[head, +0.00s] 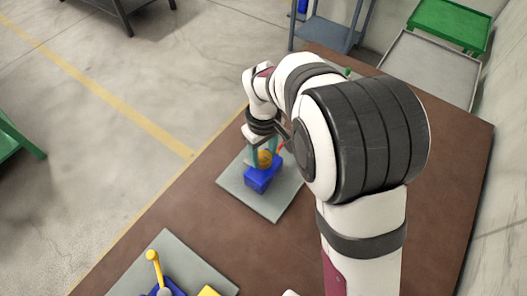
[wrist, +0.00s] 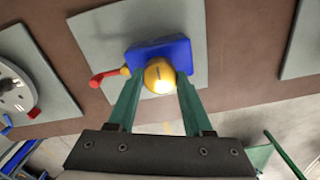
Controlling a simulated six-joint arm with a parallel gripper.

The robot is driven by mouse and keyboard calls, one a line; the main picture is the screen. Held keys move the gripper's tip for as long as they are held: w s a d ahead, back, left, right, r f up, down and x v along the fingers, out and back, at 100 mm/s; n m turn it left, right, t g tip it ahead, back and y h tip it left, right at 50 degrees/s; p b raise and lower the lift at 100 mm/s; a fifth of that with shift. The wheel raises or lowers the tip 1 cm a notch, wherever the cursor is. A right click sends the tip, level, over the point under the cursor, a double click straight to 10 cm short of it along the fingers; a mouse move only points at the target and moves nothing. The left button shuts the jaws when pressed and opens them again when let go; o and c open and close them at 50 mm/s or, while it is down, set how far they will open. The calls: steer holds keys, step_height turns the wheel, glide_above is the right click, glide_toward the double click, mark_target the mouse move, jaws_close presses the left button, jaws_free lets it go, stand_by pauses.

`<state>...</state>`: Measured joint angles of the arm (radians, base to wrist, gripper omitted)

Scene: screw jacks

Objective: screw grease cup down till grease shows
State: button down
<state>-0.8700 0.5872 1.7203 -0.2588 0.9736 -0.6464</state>
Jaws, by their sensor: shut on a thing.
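The grease cup (wrist: 160,75) is a round, shiny golden cap on a blue block (wrist: 152,50), seen from above in the wrist view. In the head view the cup (head: 265,157) sits above the blue block (head: 262,180), partly hidden by the fingers. The block stands on a grey plate (head: 238,190). My gripper (wrist: 158,86) has green fingers, one on each side of the cup, shut on it. In the head view my gripper (head: 264,152) points down over the block. A red-tipped lever (wrist: 104,78) sticks out left of the block. No grease can be made out.
A second grey plate (head: 208,268) with a yellow-knobbed lever (head: 153,262) lies nearer on the brown table (head: 400,262). In the wrist view a grey plate with a round dial (wrist: 14,92) lies left, and another plate (wrist: 305,45) right.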

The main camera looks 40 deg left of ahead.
mark_target(264, 157)
steer(key=m, duration=0.5)
steer(key=shift+m, duration=0.3)
steer(key=m, duration=0.5)
steer(key=shift+r, duration=0.1)
steer(key=shift+m, duration=0.4)
steer(key=shift+c, duration=1.5)
jaws_free()
step_height(264, 157, up, 16)
